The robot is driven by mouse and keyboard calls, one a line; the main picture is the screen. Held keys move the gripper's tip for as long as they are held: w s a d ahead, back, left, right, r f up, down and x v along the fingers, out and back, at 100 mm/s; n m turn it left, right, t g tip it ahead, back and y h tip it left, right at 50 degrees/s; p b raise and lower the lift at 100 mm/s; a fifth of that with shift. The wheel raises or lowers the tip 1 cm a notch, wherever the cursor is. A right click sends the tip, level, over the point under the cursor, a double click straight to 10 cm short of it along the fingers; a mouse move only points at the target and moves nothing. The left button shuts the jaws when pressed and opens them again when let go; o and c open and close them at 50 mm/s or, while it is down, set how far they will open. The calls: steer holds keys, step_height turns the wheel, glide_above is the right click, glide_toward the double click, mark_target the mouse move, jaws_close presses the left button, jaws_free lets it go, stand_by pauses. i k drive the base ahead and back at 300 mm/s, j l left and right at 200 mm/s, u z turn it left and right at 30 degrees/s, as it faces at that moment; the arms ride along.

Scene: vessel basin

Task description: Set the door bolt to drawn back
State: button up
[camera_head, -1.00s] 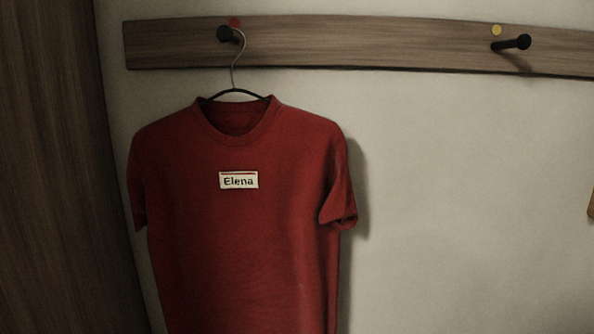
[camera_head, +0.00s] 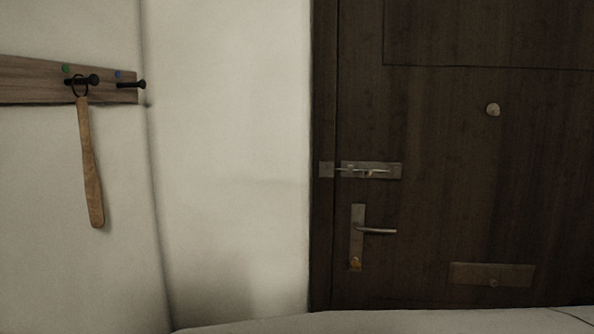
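The door bolt (camera_head: 371,170) is a metal slide bolt on a plate on the dark wooden door (camera_head: 440,200), near its left edge. A thin rod runs from the plate toward a small keeper (camera_head: 326,169) on the frame at the left. The rod seems to reach the keeper, though it is small and dim here. My gripper is not in view.
Below the bolt is a lever handle (camera_head: 376,231) on a plate with a brass keyhole. A letter flap (camera_head: 492,274) and a round knob (camera_head: 493,109) are on the door. A wooden shoehorn-like piece (camera_head: 91,165) hangs from the peg rail (camera_head: 30,80). A pale surface (camera_head: 400,322) crosses the bottom.

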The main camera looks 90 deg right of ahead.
mark_target(366, 172)
steer(key=z, duration=2.7)
steer(key=j+z, duration=0.25)
steer(key=i+j+z, duration=0.25)
steer(key=j, duration=0.25)
